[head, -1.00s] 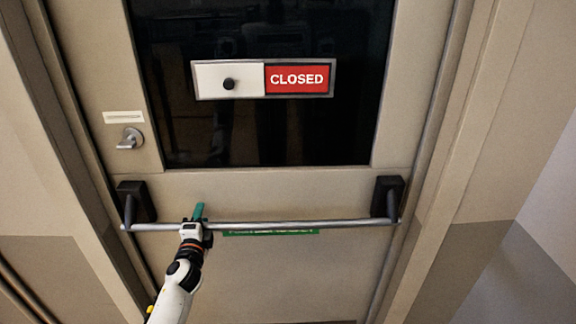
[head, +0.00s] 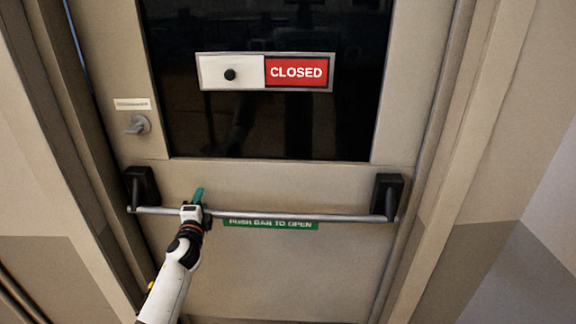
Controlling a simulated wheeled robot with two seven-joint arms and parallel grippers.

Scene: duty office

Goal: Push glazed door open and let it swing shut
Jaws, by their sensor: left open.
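The glazed door (head: 275,178) fills the middle of the head view, beige with a dark window (head: 280,120). It stands slightly ajar, with a thin gap along its left edge. A silver push bar (head: 290,216) runs across it between two black end brackets. My left gripper (head: 194,203) is open at the left part of the bar, and appears to press against it. The bar hides part of the gripper's surroundings, so exact contact is hard to see. My right gripper is not in view.
A sliding sign reading CLOSED (head: 297,72) is on the window. A lever or thumb-turn (head: 138,125) sits at the door's left side. A green label reading PUSH BAR TO OPEN (head: 270,224) is below the bar. The door frame (head: 470,150) borders the right.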

